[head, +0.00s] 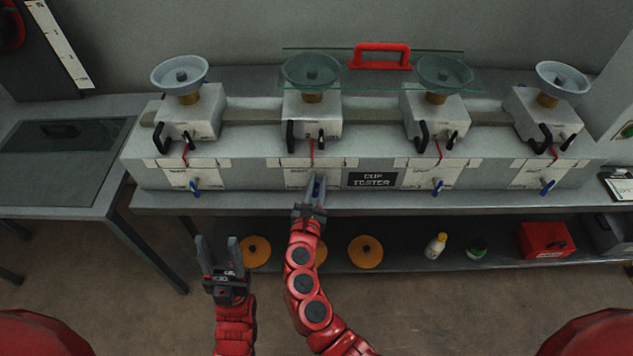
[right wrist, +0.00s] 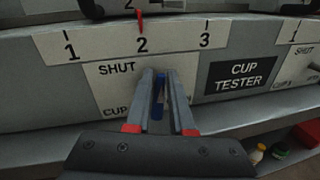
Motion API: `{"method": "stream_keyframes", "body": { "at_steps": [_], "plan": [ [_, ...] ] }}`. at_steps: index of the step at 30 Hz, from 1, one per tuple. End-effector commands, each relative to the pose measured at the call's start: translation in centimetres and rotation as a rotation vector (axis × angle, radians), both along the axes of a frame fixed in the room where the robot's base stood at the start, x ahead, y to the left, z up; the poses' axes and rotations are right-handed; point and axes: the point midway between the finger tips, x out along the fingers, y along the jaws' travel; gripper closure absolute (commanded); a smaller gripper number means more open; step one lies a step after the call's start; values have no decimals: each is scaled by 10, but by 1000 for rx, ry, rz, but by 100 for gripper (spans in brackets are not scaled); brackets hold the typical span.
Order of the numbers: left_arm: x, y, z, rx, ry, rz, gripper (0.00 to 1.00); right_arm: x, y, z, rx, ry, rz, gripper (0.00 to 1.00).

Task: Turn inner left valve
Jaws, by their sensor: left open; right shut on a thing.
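The inner left valve is a small blue handle (head: 317,187) on the front of the second station from the left. In the right wrist view the blue handle (right wrist: 157,100) stands about upright between my fingers, below the word SHUT on a white label. My right gripper (head: 314,192) is shut on it; the fingertips hide part of the label. My left gripper (head: 219,245) is open and empty, lower and to the left, in front of the bench.
Other blue valves sit at the outer left (head: 195,187), inner right (head: 438,187) and outer right (head: 547,187). A black CUP TESTER sign (head: 372,179) is right of my right gripper. A lower shelf (head: 400,258) holds orange discs, bottles and a red box (head: 545,240).

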Motion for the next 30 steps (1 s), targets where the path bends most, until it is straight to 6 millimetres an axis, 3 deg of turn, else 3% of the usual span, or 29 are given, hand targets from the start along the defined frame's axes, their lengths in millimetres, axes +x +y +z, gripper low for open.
{"method": "stream_keyframes", "body": {
  "at_steps": [11,30],
  "plan": [
    [0,0,8,0,0,0,50,0,-7,-2,331,-1,1,100],
    [0,0,-17,0,0,0,50,0,-17,-14,942,-1,0,100]
  ]
}}
